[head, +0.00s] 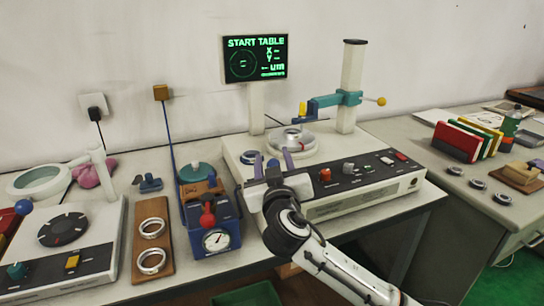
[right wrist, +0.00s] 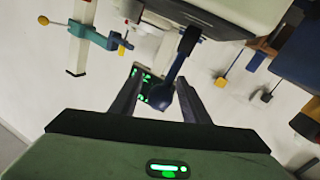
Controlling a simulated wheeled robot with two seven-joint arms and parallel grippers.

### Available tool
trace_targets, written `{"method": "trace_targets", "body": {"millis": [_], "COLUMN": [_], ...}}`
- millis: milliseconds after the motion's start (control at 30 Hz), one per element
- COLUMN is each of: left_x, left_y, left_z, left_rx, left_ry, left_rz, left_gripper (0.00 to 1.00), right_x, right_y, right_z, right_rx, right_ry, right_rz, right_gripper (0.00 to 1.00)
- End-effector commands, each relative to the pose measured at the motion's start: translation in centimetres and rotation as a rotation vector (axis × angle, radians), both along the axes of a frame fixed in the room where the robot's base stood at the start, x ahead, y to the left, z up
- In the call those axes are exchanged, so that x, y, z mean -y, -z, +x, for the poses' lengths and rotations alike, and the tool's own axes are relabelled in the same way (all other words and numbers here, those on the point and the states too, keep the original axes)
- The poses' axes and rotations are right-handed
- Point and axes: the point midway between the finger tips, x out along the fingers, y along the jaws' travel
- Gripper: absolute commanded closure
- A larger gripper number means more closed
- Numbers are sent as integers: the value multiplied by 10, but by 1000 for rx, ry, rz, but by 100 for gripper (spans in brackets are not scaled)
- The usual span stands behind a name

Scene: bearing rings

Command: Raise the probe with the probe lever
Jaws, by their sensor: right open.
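The measuring machine (head: 365,192) stands on the table with a white column (head: 351,75) and a teal carriage. The yellow probe (head: 303,108) hangs over the round table (head: 292,143); it also shows in the right wrist view (right wrist: 122,49). A rod with a yellow ball (head: 381,101) sticks out of the carriage. My right gripper (head: 273,160) is open at the machine's front left. In the right wrist view a dark blue lever with a ball end (right wrist: 160,96), seemingly the probe lever, shows between the open fingers; contact cannot be told. My left gripper is out of view.
A blue gauge stand (head: 217,232) with a dial is left of my right gripper. A wooden board with two rings (head: 152,245) lies further left. A black screen (head: 256,58) stands behind the machine. Colored folders (head: 468,140) stand on the right desk.

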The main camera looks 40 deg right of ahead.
Motion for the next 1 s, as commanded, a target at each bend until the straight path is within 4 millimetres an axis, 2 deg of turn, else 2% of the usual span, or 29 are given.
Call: {"method": "trace_targets", "body": {"millis": [133,400,467,667,867,1000], "left_x": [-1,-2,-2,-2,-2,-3], "left_y": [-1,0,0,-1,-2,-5], "left_z": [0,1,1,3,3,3], "left_rx": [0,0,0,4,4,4], "left_ry": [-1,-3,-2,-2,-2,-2], "left_rz": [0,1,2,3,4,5], "left_gripper": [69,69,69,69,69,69], "right_x": [5,5,5,5,4,-2], "right_y": [0,1,1,1,0,-1], "right_z": [9,10,10,9,10,20], "right_rx": [-1,-1,-1,-1,-4,-17], "right_ry": [-1,-2,-2,-2,-2,-14], "right_rz": [-1,1,1,1,1,6], "right_gripper": [58,58,66,100,100,100]}}
